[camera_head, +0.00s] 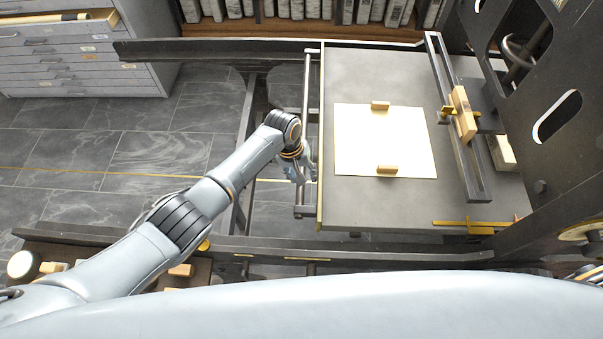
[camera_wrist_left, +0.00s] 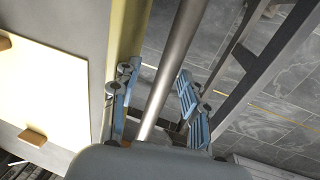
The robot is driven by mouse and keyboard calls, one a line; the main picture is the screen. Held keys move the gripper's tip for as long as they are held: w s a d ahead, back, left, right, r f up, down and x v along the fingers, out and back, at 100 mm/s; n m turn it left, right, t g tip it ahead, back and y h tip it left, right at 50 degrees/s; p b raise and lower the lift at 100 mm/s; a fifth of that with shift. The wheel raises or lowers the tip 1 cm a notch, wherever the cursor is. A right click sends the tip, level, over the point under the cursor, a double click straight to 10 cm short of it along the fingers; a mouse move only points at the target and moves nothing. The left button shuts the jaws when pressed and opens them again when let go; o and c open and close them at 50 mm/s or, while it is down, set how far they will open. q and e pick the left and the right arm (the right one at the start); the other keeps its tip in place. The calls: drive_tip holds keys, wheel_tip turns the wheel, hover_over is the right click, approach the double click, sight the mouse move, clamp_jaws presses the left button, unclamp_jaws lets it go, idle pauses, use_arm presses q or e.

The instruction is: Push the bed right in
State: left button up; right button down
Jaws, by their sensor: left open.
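The bed (camera_head: 370,210) is a flat grey slab with a brass-coloured left edge, lying on the dark press frame. A pale square plate (camera_head: 400,140) with two small wooden blocks rests on it. A steel bar handle (camera_head: 307,90) runs along the bed's left side, a little apart from the edge. My left gripper (camera_head: 302,172) is at this bar, left of the bed, partly hidden by its own wrist. In the left wrist view the fingers (camera_wrist_left: 155,95) are open, one on each side of the bar (camera_wrist_left: 180,50). I cannot tell whether they touch it. My right gripper is not seen.
Long dark rails (camera_head: 215,50) run left from the bed at the back and front. The tall press side frame (camera_head: 560,100) stands at the right. A crossbar with a wooden grip (camera_head: 463,115) lies over the bed's right part. A drawer cabinet (camera_head: 80,60) stands far left, one drawer open.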

use_arm(q)
drive_tip(key=shift+a, duration=0.1)
drive_tip(key=shift+r, duration=0.2)
wheel_tip(320, 180, up, 11)
drive_tip(key=a, duration=0.2)
drive_tip(key=shift+w+r, duration=0.15)
drive_tip(key=shift+w, duration=0.05)
drive_tip(key=shift+a, duration=0.1)
